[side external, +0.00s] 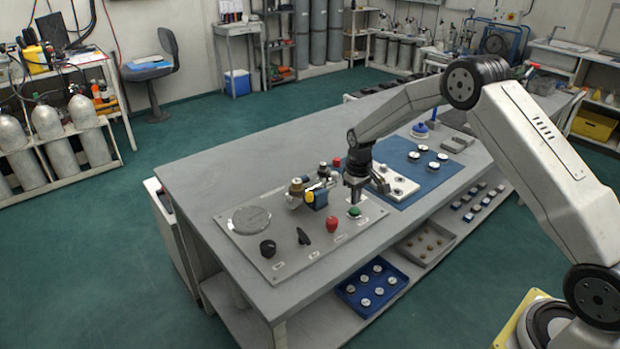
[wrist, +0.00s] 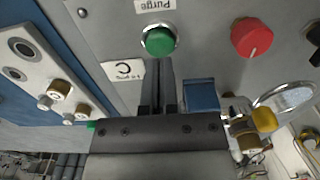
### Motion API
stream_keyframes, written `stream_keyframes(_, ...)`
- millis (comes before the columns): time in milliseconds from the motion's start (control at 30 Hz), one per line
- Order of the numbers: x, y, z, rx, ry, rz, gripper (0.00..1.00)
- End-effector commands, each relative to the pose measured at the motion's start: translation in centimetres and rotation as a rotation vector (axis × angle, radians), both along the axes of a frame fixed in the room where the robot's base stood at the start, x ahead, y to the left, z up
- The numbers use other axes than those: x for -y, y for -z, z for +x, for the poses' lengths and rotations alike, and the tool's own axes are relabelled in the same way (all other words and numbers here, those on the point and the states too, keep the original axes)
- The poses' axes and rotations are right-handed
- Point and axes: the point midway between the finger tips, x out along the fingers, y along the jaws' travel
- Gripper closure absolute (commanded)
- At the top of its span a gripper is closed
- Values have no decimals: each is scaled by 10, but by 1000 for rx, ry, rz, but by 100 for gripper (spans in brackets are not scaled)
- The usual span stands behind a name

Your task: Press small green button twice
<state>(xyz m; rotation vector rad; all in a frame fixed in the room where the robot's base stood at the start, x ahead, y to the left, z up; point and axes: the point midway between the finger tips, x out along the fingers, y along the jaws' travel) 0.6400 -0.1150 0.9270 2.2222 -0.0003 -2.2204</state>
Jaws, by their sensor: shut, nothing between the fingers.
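The small green button (side external: 354,211) sits at the right end of the grey control panel (side external: 262,257), beside the red knob. In the wrist view the green button (wrist: 159,40) has a silver ring and lies under a label reading "Purge". My gripper (side external: 354,199) points down just above the green button. In the wrist view its closed fingers (wrist: 158,62) end right by the button's lower edge. The fingers are shut with nothing between them. I cannot tell whether the fingertips touch the button.
A red knob (side external: 332,224), black knobs (side external: 267,248) and a round gauge (side external: 251,220) share the panel. A white block (side external: 396,186) lies on a blue mat (side external: 437,181) to the right. The panel's front edge is clear.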

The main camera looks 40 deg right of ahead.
Motion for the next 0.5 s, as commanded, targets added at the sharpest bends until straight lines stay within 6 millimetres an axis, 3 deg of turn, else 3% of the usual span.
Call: stream_keyframes(500,0,-26,0,0,0,0,100)
